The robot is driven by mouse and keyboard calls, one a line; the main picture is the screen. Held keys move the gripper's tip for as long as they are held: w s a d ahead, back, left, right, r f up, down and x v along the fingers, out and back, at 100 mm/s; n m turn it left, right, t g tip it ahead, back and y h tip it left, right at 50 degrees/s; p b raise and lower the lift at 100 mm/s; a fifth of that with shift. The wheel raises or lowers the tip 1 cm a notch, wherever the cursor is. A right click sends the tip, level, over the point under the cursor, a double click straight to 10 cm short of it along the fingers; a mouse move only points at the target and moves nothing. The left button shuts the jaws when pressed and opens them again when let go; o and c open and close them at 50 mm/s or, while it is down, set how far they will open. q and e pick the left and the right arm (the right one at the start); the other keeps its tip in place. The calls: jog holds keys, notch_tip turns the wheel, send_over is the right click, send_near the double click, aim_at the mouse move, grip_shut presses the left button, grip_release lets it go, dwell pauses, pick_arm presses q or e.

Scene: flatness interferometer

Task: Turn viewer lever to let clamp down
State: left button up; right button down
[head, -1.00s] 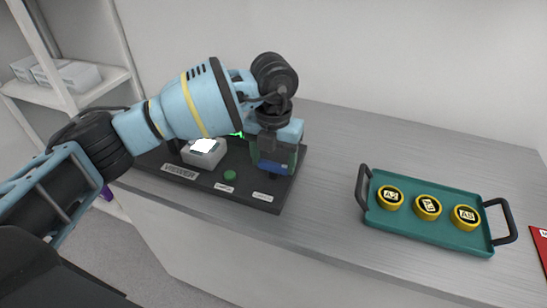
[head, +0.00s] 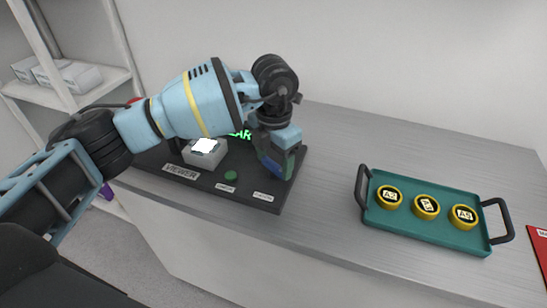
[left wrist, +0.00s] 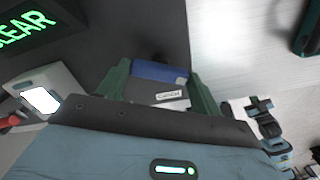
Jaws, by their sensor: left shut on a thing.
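The viewer (head: 205,195) is a dark flat base with a white label reading VIEWER along its front edge. Its blue lever (left wrist: 158,73) shows in the left wrist view between the two green fingers of my left gripper (left wrist: 160,88). In the head view my left gripper (head: 277,164) is over the right end of the base, pointing down and tilted, shut on the lever. The arm and fingers hide much of the lever there. I cannot make out the clamp clearly. My right gripper is not in view.
A grey block with a lit white top (head: 205,147) and a green button (head: 230,175) are on the base. A green-lettered display (left wrist: 27,28) reads CLEAR. To the right, a teal tray (head: 425,233) holds yellow discs. The counter between is clear.

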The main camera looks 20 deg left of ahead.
pick_arm(q)
jog(key=m, duration=0.2)
jog(key=shift+m, duration=0.4)
jog(key=m, duration=0.6)
jog(key=shift+m+b, duration=0.35)
jog(key=shift+m, duration=1.05)
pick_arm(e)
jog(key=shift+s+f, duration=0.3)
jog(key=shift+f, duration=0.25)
pick_arm(q)
jog(key=shift+m, duration=0.3)
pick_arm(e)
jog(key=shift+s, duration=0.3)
pick_arm(q)
jog(key=o, duration=1)
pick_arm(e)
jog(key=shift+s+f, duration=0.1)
